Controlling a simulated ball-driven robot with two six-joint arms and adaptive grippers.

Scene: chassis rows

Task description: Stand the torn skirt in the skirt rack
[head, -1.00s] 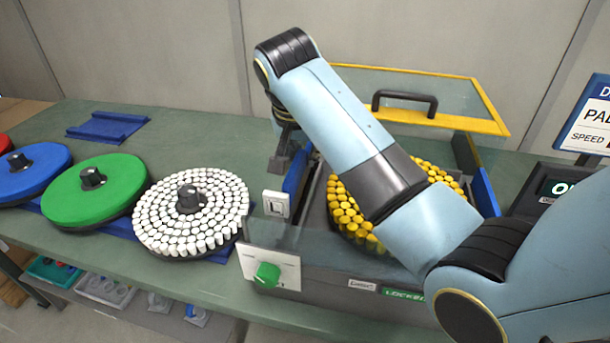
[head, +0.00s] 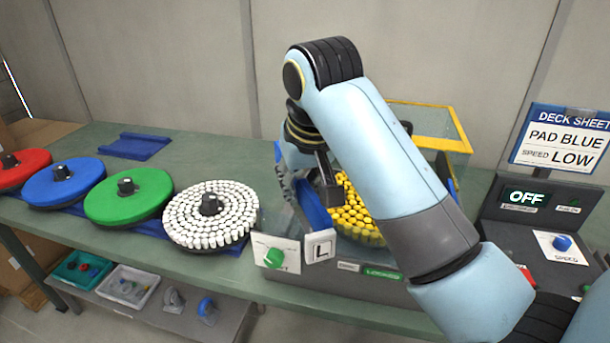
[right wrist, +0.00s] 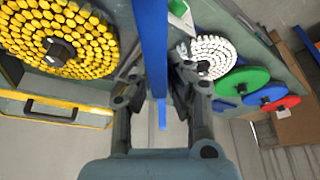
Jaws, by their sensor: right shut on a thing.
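A blue skirt (head: 315,208) hangs at the left side of the machine. My right gripper (head: 327,190) is shut on it. A white plate marked L (head: 320,246) is at its lower end and seems to belong to it. In the right wrist view the skirt is a narrow blue strip (right wrist: 152,45) running upright between the fingers (right wrist: 158,95). I cannot make out a tear. I cannot tell for sure which thing is the skirt rack. My left gripper is out of view.
The machine holds a disc of yellow pegs (head: 355,212), and its yellow-framed clear lid (head: 440,143) stands raised. White (head: 190,228), green (head: 112,205), blue (head: 55,190) and red (head: 20,170) discs line the bench. A blue holder (head: 133,146) lies behind them. A sign (head: 560,140) stands right.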

